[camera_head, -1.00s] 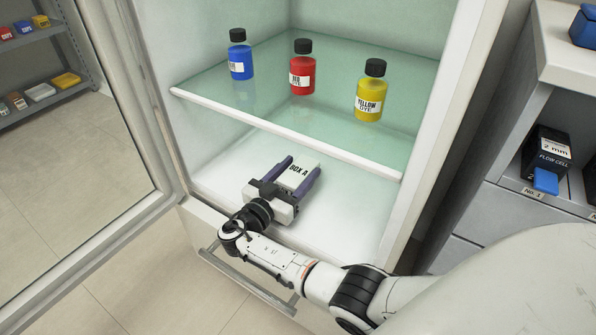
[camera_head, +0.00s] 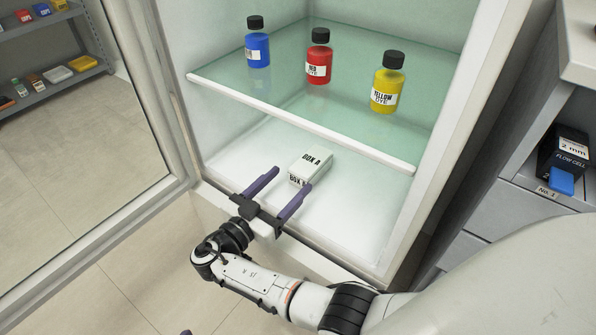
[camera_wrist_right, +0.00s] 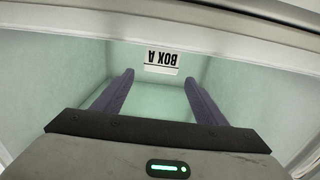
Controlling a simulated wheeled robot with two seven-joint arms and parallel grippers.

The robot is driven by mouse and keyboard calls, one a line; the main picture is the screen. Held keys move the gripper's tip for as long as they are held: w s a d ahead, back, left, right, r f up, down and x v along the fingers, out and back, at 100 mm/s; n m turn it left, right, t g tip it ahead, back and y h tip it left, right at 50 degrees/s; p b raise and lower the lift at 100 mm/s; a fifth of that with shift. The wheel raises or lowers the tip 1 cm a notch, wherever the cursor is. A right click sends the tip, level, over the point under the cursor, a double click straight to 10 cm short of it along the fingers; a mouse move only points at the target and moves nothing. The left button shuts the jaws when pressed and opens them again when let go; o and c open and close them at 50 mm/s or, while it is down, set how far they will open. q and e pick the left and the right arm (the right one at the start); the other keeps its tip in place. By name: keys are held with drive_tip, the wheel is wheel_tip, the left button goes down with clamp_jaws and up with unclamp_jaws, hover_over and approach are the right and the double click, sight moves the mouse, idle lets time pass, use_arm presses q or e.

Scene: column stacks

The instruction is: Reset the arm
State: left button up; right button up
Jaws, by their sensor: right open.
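My right gripper (camera_head: 285,187) is open and empty at the front edge of the fridge's lower compartment. Its two purple fingers point inward. A small white box labelled BOX A (camera_head: 311,163) sits on the compartment floor, just beyond the fingertips and apart from them. In the right wrist view the box (camera_wrist_right: 162,62) shows ahead between the open fingers (camera_wrist_right: 160,80), its label upside down. My left gripper is not clearly in view; only a small purple bit shows at the bottom edge of the head view.
A glass shelf (camera_head: 300,123) above holds a blue bottle (camera_head: 257,50), a red bottle (camera_head: 319,65) and a yellow bottle (camera_head: 387,90). The open fridge door (camera_head: 150,95) stands at the left.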

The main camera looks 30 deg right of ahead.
drive_tip(key=shift+v, duration=0.75)
